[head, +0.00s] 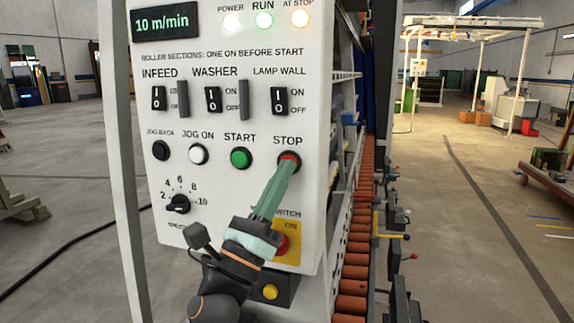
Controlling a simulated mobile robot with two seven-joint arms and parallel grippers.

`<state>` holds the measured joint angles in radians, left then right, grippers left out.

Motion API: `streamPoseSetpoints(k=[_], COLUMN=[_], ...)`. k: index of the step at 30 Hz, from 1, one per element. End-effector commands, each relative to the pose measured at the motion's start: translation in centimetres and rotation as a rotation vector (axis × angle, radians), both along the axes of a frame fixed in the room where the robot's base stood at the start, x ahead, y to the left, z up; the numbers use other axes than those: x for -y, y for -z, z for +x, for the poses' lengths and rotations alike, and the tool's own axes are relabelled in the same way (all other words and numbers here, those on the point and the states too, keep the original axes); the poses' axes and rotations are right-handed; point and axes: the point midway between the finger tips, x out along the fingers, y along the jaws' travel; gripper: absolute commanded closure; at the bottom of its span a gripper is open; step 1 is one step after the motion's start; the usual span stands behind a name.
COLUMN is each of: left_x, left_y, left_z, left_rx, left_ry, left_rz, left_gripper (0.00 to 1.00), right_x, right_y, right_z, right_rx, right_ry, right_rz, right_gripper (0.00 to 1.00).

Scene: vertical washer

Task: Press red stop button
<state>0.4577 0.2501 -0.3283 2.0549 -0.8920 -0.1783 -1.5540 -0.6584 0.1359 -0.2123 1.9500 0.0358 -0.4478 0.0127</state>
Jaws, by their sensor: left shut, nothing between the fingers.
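The red stop button (289,157), in a dark ring under the STOP label, is on the right side of the white control panel (215,130). My left gripper (287,166) is shut and empty, reaching up from below. Its pale green fingertips overlap the lower part of the button in the picture. I cannot tell whether they touch it or how far it is pressed. My right gripper is not in view.
The green start button (240,158) is just left of the stop button. A red knob on a yellow plate (292,251), partly hidden by my gripper, is below. A roller conveyor (361,225) runs at right.

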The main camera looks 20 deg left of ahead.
Motion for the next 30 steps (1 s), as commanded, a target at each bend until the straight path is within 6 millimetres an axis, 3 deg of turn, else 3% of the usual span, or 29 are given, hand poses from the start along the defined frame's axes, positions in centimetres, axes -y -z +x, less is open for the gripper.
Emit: streamPoseSetpoints(k=[14, 30], left_x=[0.0, -0.1], left_y=[0.1, 0.1], left_z=[0.2, -1.7], left_rx=[-0.002, -0.001], left_ry=[-0.001, 0.0], left_rz=[0.0, 0.0], left_gripper=[1.0, 1.0], right_x=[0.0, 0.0], right_y=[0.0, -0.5], right_z=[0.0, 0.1], right_rx=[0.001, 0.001], right_ry=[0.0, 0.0], right_rz=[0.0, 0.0], right_gripper=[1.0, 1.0])
